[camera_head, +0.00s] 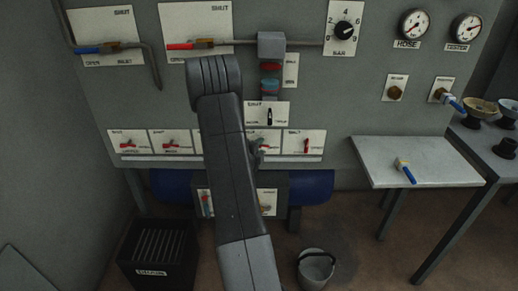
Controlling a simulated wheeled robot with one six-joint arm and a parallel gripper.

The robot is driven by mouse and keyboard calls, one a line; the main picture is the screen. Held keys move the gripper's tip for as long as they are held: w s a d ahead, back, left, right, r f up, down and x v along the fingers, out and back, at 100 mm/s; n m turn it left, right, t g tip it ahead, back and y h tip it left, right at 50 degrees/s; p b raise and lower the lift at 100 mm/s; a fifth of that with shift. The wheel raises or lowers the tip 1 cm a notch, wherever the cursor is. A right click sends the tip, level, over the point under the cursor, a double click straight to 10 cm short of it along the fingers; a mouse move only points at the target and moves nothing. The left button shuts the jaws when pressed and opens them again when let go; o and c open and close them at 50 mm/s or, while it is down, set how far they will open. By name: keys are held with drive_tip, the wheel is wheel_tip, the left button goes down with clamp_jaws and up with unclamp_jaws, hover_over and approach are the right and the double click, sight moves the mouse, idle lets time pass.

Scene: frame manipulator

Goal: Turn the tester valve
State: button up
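My arm rises in front of the grey panel, and its upper end covers part of it. I cannot tell for sure which valve is the tester valve. A gauge labelled TESTER (466,27) is at the panel's upper right. Below it, a plate holds a brass fitting with a blue lever (453,102) sticking out to the lower right. To its left is a plate with a bare brass stem (395,93). Small labels are unreadable.
A loose blue-handled piece (405,170) lies on the light side shelf (450,172). A HOSE gauge (414,24), a BAR dial (345,31), a red lever (180,46) and a blue lever (88,50) are on the panel. A bucket (316,268) and black crate (150,262) stand on the floor.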

clamp_jaws()
